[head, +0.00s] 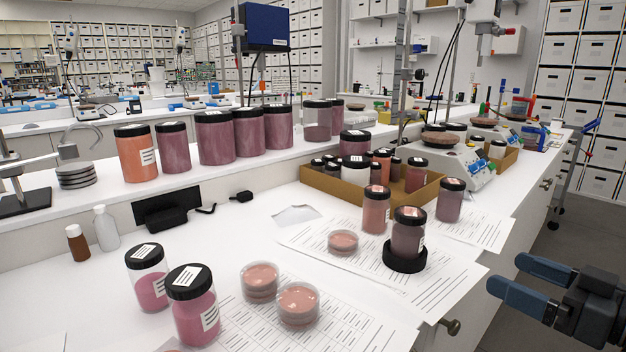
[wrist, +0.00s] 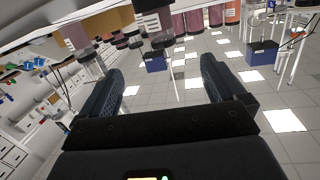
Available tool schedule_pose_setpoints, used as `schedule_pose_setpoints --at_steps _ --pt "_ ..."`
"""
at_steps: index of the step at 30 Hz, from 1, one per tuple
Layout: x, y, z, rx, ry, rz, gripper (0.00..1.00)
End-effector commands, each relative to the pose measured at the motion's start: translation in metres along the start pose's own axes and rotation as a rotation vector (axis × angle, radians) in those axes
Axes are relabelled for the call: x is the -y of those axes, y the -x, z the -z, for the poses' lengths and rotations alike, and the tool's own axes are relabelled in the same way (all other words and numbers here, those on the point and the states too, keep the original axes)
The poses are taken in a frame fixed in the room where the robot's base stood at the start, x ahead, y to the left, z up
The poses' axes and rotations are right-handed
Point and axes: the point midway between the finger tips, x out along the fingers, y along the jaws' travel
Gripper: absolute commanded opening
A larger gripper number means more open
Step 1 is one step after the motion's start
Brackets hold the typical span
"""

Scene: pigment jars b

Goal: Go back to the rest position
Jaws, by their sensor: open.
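My gripper (head: 519,282) is at the lower right in the head view, beyond the bench's right edge and over the floor. Its two blue-grey fingers are spread apart with nothing between them. In the wrist view the gripper (wrist: 162,85) also shows open and empty, and the scene behind it appears upside down. No jar or dish touches the fingers.
Pigment jars stand on the bench, including a dark-lidded jar (head: 408,232) on a black base and two pink jars (head: 194,310). Petri dishes (head: 298,303) lie on printed sheets. A cardboard tray (head: 330,187) holds several jars.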

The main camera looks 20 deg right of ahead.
Motion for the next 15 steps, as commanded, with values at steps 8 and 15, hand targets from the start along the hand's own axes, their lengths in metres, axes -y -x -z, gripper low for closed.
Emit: schedule_pose_setpoints --at_steps 8,15 --pt "0.019 -0.009 -0.038 0.048 -0.102 -0.073 0.97" --pt "0.051 -0.006 -0.091 0.122 -0.203 -0.186 0.97"
